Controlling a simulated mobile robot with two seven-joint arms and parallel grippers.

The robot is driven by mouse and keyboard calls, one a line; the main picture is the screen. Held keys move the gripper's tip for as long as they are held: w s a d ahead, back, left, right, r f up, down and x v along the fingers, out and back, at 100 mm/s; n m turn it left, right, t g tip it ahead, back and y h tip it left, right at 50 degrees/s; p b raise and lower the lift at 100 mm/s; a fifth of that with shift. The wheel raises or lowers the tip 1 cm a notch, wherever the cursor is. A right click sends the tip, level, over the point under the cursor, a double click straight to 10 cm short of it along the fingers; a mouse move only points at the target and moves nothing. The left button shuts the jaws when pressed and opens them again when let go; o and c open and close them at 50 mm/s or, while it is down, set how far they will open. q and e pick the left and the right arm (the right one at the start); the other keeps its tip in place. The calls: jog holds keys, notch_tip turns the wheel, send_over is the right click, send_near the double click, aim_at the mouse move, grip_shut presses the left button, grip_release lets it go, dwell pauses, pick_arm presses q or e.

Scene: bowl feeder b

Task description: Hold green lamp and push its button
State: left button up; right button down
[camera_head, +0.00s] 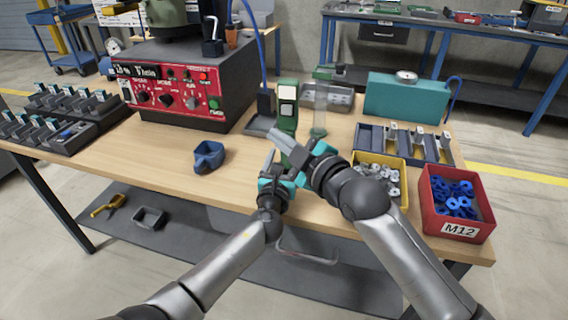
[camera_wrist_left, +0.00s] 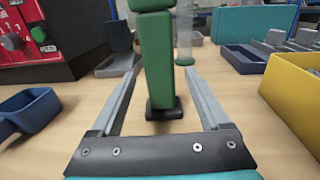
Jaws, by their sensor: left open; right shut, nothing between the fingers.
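The green lamp (camera_head: 288,108) stands upright on the table, a tall green post with a pale panel near its top. In the left wrist view its green post (camera_wrist_left: 158,62) rises from a dark foot, with its top cut off. My left gripper (camera_head: 279,160) is open, low in front of the lamp. In the left wrist view its fingers (camera_wrist_left: 161,78) lie on either side of the post, with gaps. I cannot make out the button.
A red control box (camera_head: 180,95) stands at the left behind a blue scoop (camera_head: 208,157). A clear cylinder (camera_head: 320,108) stands right of the lamp. A yellow bin (camera_head: 405,178) and a red bin (camera_head: 462,222) sit at the right.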

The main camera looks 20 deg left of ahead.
pick_arm(q)
jog(key=s+d, duration=0.1)
jog(key=s, duration=1.9)
jog(key=shift+d, duration=0.35)
